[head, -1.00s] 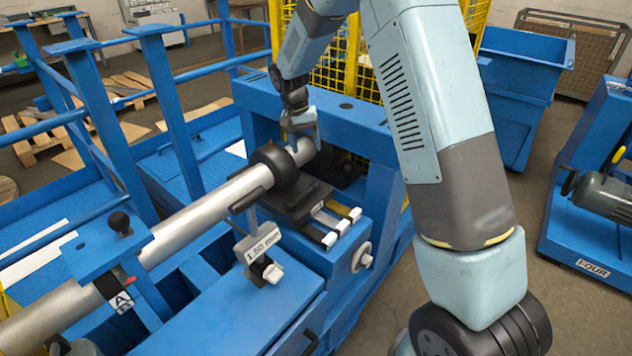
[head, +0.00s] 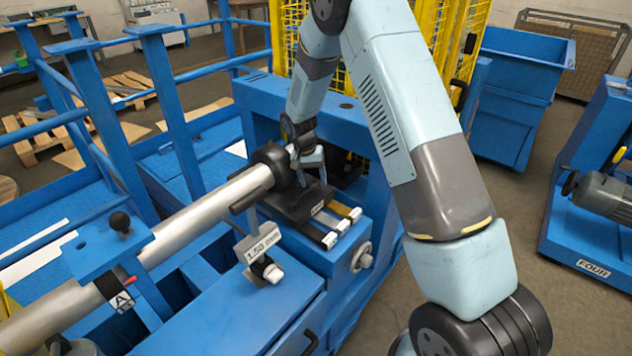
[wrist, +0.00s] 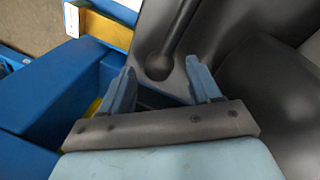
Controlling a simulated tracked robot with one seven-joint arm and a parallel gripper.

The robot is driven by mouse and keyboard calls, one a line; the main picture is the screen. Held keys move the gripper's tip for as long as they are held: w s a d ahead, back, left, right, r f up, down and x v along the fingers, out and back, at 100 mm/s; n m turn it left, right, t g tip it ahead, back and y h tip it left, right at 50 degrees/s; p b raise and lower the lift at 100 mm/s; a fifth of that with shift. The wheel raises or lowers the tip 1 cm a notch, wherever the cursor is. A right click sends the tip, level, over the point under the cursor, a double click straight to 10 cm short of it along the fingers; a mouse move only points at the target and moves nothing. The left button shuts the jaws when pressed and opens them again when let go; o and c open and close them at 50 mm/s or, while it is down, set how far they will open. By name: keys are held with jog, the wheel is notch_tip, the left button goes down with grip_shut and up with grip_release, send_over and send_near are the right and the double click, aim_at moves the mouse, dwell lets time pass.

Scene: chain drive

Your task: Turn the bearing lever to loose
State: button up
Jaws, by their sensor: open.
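The bearing (head: 274,163) is a dark round housing around the silver shaft, on a dark base plate (head: 305,208) on the blue frame. In the wrist view, a dark lever with a ball end (wrist: 160,66) lies over a dark grey surface; I take it for the bearing lever. Its ball end shows between my open fingers, and I cannot tell whether they touch it. My gripper (wrist: 161,74) is open and points down just right of the bearing in the head view (head: 318,175). The lever is not clear in the head view, and its loose mark cannot be made out.
The silver shaft (head: 205,210) runs to the lower left. A 1.50 mm tag (head: 263,243) stands in front of the bearing. Pale and yellow-ended bars (head: 348,213) lie beside the base. A blue frame upright (head: 383,205) stands close right of my gripper.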

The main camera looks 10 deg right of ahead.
jog(key=shift+d+f, duration=0.1)
jog(key=shift+f, duration=0.55)
jog(key=shift+c, duration=0.2)
grip_shut()
